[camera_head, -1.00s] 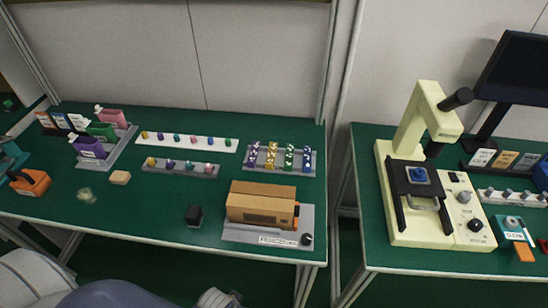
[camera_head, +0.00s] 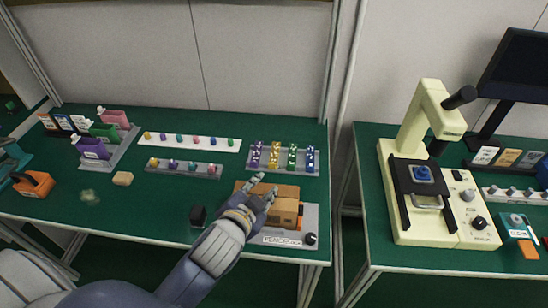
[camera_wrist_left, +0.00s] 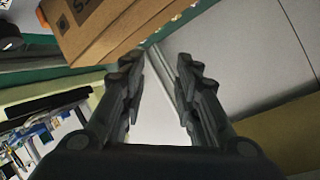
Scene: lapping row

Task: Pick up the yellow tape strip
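A yellow strip with pale spots (camera_head: 272,156) stands in a grey rack (camera_head: 266,168), between a purple strip (camera_head: 255,157) and a green one (camera_head: 291,158). It looks like the yellow tape strip, but it is too small to be sure. My left gripper (camera_head: 268,184) is over the brown cardboard box (camera_head: 284,208), just in front of the rack. In the left wrist view the left gripper (camera_wrist_left: 158,62) is open with nothing between its fingers, and the box (camera_wrist_left: 125,25) shows beside it. I cannot tell whether it touches the box. My right gripper is not in view.
A blue strip (camera_head: 309,160) stands at the rack's right end. Left of it are a white strip of small coloured pieces (camera_head: 190,143) and a grey tray (camera_head: 184,169). A black block (camera_head: 198,215) lies near my forearm. A cream microscope (camera_head: 425,170) stands on the right table.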

